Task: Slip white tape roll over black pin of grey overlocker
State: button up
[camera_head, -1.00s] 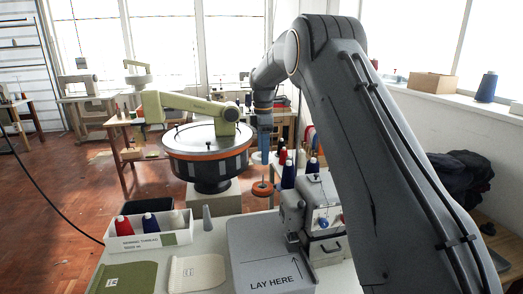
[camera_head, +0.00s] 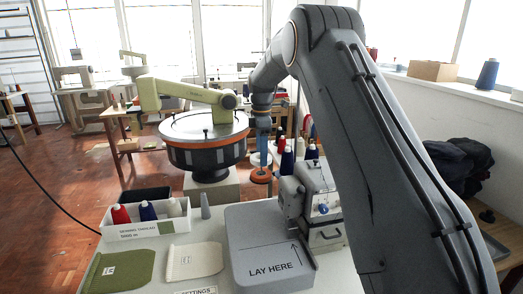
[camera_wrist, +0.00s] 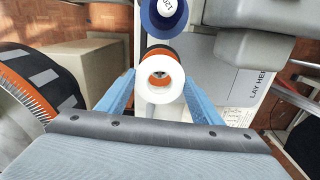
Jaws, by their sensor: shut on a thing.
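The white tape roll (camera_wrist: 160,78) is held between the blue fingertips of my gripper (camera_wrist: 161,84), its round hole facing the wrist camera. In the head view my gripper (camera_head: 262,150) hangs left of the grey overlocker (camera_head: 321,207), and a white edge of the roll (camera_head: 258,158) shows there. An orange roll (camera_head: 262,176) sits just below the held roll, on a thin stem left of the overlocker. In the wrist view the orange roll (camera_wrist: 157,50) shows behind the white one, also through its hole. I cannot clearly make out the black pin.
Blue thread spools (camera_head: 287,160) stand behind the overlocker; one blue spool (camera_wrist: 164,14) is close beyond the roll. A round orange-rimmed machine (camera_head: 206,145) is to the left. A grey LAY HERE plate (camera_head: 255,232) and a thread tray (camera_head: 118,228) lie in front.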

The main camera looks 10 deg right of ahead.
aim_at(262, 173)
jog(key=shift+f+b, duration=0.7)
jog(key=shift+f, duration=1.65)
jog(key=o, duration=1.1)
notch_tip(262, 173, up, 8)
jog(key=shift+f+b, duration=0.1)
jog(key=shift+b, duration=1)
